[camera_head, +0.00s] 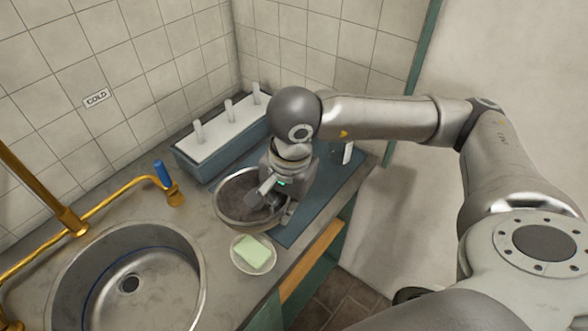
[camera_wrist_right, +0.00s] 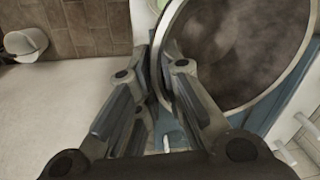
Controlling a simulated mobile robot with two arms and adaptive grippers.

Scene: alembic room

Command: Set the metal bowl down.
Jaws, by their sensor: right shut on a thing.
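The metal bowl (camera_head: 231,202) is a round, dark grey-brown bowl with a thin rim. It is at the counter's corner, by the left part of the blue-grey mat (camera_head: 322,206). My right gripper (camera_head: 274,199) is at the bowl's right side and shut on its rim. In the right wrist view the bowl (camera_wrist_right: 235,50) fills the upper right, and the gripper's fingers (camera_wrist_right: 163,66) pinch its near edge. The bowl looks about level and empty. I cannot tell whether its underside touches the surface. My left gripper is not in view.
A small white dish (camera_head: 255,269) with green soap (camera_head: 253,251) is close in front of the bowl. A blue-sided rack (camera_head: 203,163) with white pegs stands behind it. A round sink (camera_head: 165,285) and brass tap (camera_head: 110,207) are at the left. The mat's right part is mostly clear.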

